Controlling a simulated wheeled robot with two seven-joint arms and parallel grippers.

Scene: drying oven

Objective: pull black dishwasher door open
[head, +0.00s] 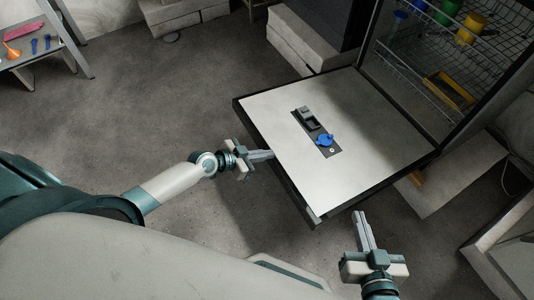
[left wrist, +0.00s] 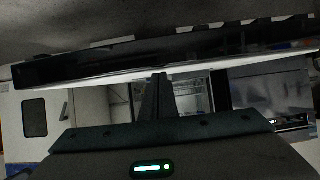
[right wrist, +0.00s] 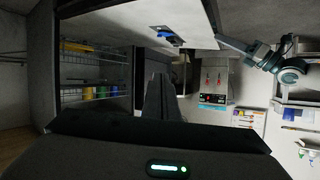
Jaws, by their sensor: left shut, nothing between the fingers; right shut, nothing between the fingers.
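The dishwasher door (head: 290,95) is folded down and lies open, with its pale inner face up and a dark rim. A grey dispenser and a blue cap (head: 325,140) sit on that face. My left gripper (head: 268,155) is shut and empty at the door's left edge; I cannot tell whether it touches. In the left wrist view the door's dark edge (left wrist: 100,64) spans above the shut fingers (left wrist: 160,85). My right gripper (head: 360,216) is shut and empty, just off the door's near corner. In the right wrist view the door's inner face (right wrist: 190,22) shows at the top.
The dishwasher interior holds wire racks (head: 420,70) with blue, green and yellow cups (head: 471,28) and a yellow tray (head: 449,90). Pale blocks (head: 300,40) stand beyond the door. A shelf (head: 45,50) with small tools is at the far left. The floor left of the door is clear.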

